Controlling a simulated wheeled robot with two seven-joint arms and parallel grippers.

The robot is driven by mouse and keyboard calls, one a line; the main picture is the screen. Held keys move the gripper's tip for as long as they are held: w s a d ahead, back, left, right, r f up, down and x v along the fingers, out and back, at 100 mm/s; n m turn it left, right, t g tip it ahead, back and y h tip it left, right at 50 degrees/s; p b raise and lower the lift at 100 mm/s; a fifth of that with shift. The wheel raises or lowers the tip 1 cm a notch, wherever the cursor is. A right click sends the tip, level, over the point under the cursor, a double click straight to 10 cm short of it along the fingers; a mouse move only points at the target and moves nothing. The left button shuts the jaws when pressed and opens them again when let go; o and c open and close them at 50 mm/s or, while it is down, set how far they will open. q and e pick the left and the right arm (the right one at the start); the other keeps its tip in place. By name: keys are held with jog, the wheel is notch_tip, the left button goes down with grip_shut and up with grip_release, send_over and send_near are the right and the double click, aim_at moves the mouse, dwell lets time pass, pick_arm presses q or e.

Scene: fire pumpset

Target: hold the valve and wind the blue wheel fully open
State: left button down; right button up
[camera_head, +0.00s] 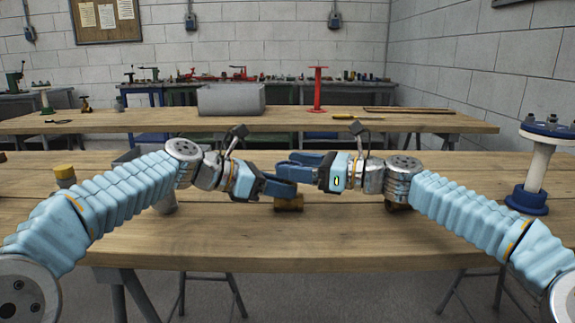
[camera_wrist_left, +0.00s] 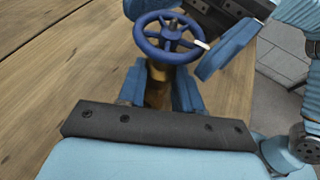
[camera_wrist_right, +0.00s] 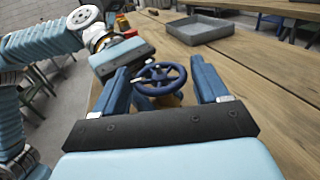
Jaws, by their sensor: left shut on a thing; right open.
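The valve has a brass body (camera_head: 289,203) low on the near bench, partly hidden by my grippers in the head view. In the left wrist view, its blue spoked wheel (camera_wrist_left: 168,38) sits above the brass body (camera_wrist_left: 157,88). My left gripper (camera_wrist_left: 158,90) is shut on the brass body below the wheel. My right gripper (camera_wrist_right: 163,85) is open, with one finger on each side of the blue wheel (camera_wrist_right: 160,78). A gap shows between wheel and right-hand finger in the right wrist view; contact at the other finger is unclear.
A grey tray (camera_wrist_right: 198,30) lies on the bench. Another brass part (camera_head: 398,207) sits below my right wrist. The bench's front strip is clear.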

jog(key=v, duration=1)
jog(key=shift+a, duration=0.1)
jog(key=s+a+m+t+h, duration=0.3)
jog(key=s+m+t+h, duration=0.25)
jog(key=t, duration=0.25)
jog(key=shift+m, duration=0.25)
jog(key=shift+x, duration=6.05)
jog(key=c, duration=0.7)
jog(key=shift+c, duration=0.2)
